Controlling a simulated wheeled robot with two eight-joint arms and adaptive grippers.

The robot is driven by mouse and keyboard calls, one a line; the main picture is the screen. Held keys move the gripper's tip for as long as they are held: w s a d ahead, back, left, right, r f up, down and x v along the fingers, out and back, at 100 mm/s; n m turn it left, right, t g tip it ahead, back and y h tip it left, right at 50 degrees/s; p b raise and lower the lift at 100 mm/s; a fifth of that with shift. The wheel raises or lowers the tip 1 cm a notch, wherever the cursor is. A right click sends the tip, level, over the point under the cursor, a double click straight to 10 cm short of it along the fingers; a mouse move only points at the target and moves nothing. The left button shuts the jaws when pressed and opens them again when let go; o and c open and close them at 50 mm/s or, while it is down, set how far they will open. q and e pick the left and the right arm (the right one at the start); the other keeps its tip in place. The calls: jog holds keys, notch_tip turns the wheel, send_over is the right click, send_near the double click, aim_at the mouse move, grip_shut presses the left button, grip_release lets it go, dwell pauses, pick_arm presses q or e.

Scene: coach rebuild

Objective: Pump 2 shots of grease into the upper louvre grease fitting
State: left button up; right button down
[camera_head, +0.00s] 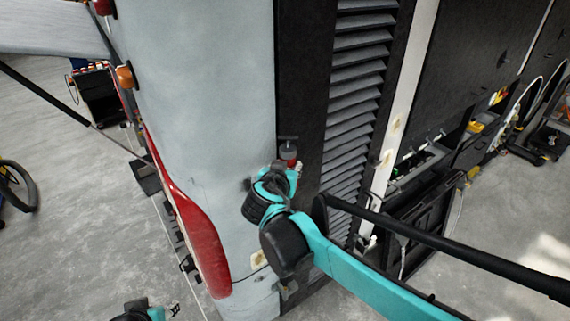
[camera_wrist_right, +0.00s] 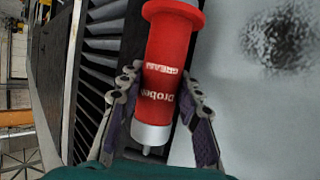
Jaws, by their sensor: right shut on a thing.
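A red grease gun (camera_head: 291,150) with a dark plunger and T-shaped handle on top stands roughly upright in front of the dark strip beside the louvre panel (camera_head: 356,90). My right gripper (camera_head: 292,165) is shut on the gun. In the right wrist view, the gun's red barrel (camera_wrist_right: 166,65) with white lettering sits between both fingers, its pale nozzle end towards the picture's bottom. I cannot make out the upper louvre grease fitting in either view, nor whether the nozzle touches anything. My left gripper (camera_head: 172,309) is at the bottom edge, mostly cut off; its jaw state is unclear.
Open dark compartments (camera_head: 425,160) lie to the right. A black bar (camera_head: 440,243) crosses the lower right. Grey floor (camera_head: 60,255) is open at left.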

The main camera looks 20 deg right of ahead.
jog(key=s+d+p, duration=0.2)
jog(key=s, duration=0.4)
jog(key=shift+s+d, duration=0.2)
jog(key=shift+s, duration=0.05)
dwell(0.6)
